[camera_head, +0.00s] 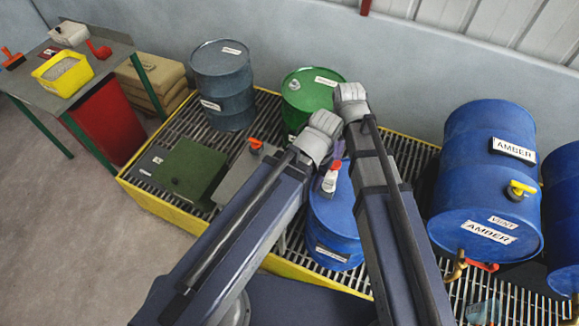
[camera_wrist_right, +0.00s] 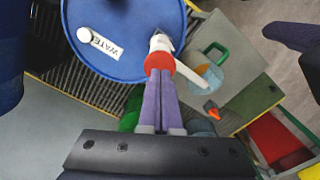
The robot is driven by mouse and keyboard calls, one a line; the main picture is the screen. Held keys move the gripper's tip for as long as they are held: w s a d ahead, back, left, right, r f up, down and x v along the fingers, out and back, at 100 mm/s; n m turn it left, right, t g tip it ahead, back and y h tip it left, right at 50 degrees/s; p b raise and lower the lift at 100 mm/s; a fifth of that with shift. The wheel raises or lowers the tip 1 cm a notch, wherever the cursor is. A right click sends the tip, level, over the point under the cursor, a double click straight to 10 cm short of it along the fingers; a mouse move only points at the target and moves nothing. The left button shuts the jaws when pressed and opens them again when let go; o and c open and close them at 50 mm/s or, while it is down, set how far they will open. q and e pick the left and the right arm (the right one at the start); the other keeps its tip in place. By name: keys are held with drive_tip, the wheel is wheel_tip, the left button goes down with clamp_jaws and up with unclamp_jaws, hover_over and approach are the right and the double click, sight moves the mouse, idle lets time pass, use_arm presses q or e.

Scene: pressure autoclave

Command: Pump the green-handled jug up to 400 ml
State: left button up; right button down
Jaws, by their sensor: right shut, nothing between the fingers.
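The jug (camera_wrist_right: 207,77) shows in the right wrist view as a clear vessel with bluish contents and a green handle (camera_wrist_right: 216,52). It stands on a grey surface; its scale is not readable. A pump with a red collar (camera_wrist_right: 159,62) and white spout (camera_wrist_right: 187,73) stands on a blue drum (camera_wrist_right: 120,45) labelled "WATE…"; the spout reaches over the jug. My right gripper (camera_wrist_right: 160,78) is shut and empty, its tips at the red collar; contact is unclear. In the head view it is beside the pump (camera_head: 334,170), above the drum (camera_head: 333,220). My left gripper is hidden.
Blue AMBER drums (camera_head: 470,190) lie at right. A green drum (camera_head: 308,100) and dark blue drum (camera_head: 222,75) stand behind. The yellow-edged grating (camera_head: 155,202) holds a grey box with an orange handle (camera_head: 255,144). A table (camera_head: 105,55) stands at left.

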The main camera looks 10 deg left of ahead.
drive_tip(key=shift+f, duration=0.15)
idle(0.3)
drive_tip(key=shift+f+b, duration=2.2)
drive_tip(key=shift+b, duration=0.15)
drive_tip(key=shift+r+p, duration=2.4)
drive_tip(key=shift+p, duration=0.05)
drive_tip(key=shift+f, duration=0.2)
